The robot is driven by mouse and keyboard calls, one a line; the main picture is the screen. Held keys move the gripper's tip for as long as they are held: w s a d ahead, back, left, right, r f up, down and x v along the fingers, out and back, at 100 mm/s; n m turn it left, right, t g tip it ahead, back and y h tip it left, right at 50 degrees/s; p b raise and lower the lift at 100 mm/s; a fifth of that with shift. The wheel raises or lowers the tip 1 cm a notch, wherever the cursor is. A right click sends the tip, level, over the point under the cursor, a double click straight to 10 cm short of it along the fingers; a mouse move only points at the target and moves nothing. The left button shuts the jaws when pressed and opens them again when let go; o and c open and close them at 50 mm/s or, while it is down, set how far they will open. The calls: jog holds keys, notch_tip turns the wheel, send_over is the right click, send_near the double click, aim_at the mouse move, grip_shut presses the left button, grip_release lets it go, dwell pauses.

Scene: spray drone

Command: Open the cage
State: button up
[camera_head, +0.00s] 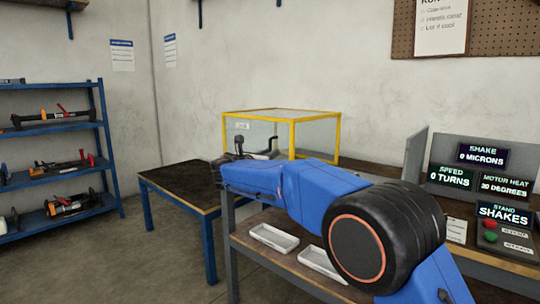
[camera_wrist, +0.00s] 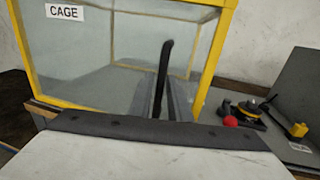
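The cage (camera_head: 292,135) is a clear-walled box with a yellow frame on the bench against the back wall. It looks shut, and its front panel, labelled CAGE, fills the upper left of the wrist view (camera_wrist: 217,50). A black upright bar, seemingly the cage handle (camera_wrist: 164,65), stands before the front panel. My gripper (camera_wrist: 160,95) is at the cage front, with its grey fingers on either side of the bar. It also shows in the head view (camera_head: 255,150). Whether the fingers press on the bar is not clear. What is inside the cage is hard to make out.
A dark-topped table (camera_head: 180,180) with blue legs stands left of the cage. Display screens (camera_head: 482,154) stand at right. A red knob (camera_wrist: 230,121) sits right of the cage. Blue shelves (camera_head: 60,126) stand far left.

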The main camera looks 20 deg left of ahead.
jog(key=s+a, duration=0.2)
jog(key=s, duration=1.5)
jog(key=shift+a, duration=0.3)
jog(key=shift+s, duration=0.1)
